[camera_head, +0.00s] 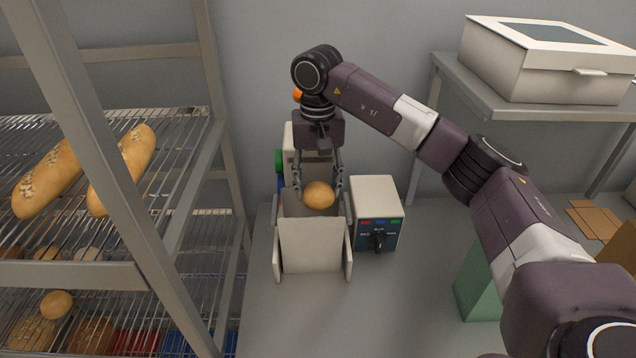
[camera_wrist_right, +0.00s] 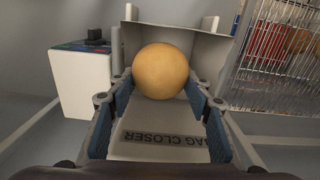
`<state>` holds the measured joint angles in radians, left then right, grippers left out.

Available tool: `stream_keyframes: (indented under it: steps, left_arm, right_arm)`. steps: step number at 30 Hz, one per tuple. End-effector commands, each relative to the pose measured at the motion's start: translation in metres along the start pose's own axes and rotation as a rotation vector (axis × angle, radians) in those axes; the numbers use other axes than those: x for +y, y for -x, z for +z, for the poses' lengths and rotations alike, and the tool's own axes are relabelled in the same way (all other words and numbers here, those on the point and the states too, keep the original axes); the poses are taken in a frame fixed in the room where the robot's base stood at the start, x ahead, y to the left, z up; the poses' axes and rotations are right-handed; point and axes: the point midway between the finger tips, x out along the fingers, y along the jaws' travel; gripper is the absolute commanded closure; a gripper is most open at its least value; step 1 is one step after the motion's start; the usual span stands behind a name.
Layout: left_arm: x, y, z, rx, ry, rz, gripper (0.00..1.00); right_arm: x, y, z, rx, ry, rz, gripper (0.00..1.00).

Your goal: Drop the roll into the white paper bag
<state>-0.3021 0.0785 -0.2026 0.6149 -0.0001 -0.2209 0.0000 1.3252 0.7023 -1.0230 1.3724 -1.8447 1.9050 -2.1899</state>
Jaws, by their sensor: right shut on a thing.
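My right gripper (camera_head: 319,188) is shut on a round golden roll (camera_head: 319,196), pointing down with the roll between its fingertips. In the right wrist view the roll (camera_wrist_right: 161,71) sits between the two blue-padded fingers (camera_wrist_right: 163,100). Below and in front of the roll is a pale, open-topped form (camera_head: 310,246) between two upright side pieces; it looks like the white paper bag, though I cannot be sure. It also shows behind the roll in the right wrist view (camera_wrist_right: 190,42). The roll appears over its opening; how deep is unclear. My left gripper is out of view.
A bag closer (camera_wrist_right: 165,138) with its lettering stands behind the roll. A control box (camera_head: 376,212) with a knob stands right of it. A wire rack (camera_head: 180,120) with breads is at left. A white box (camera_head: 548,62) sits on a raised shelf at right.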

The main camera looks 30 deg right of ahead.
Motion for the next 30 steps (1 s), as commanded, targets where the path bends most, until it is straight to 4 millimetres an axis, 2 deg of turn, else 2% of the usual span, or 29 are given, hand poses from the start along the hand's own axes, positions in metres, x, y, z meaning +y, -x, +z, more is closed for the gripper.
stream_keyframes:
  steps: [8, 9, 14, 24, 26, 30]
  left_arm:
    - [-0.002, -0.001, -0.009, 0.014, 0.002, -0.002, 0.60]
    - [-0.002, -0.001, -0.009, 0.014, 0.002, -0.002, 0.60]
    - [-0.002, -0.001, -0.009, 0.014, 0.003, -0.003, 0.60]
    - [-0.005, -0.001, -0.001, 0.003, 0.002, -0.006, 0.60]
    - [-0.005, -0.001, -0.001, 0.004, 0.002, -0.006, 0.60]
    - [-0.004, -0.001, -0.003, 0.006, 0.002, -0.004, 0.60]
  right_arm:
    - [0.000, -0.002, 0.000, 0.001, 0.000, -0.001, 0.74]
    - [0.000, -0.002, 0.000, 0.001, -0.001, 0.000, 0.52]
    - [0.000, -0.002, 0.000, 0.000, -0.001, 0.000, 0.34]
    - [0.000, 0.000, 0.000, 0.001, -0.001, -0.001, 0.34]
    - [0.000, 0.005, -0.001, 0.002, -0.001, -0.002, 0.34]
    - [0.000, 0.028, -0.001, 0.004, -0.002, -0.002, 0.34]
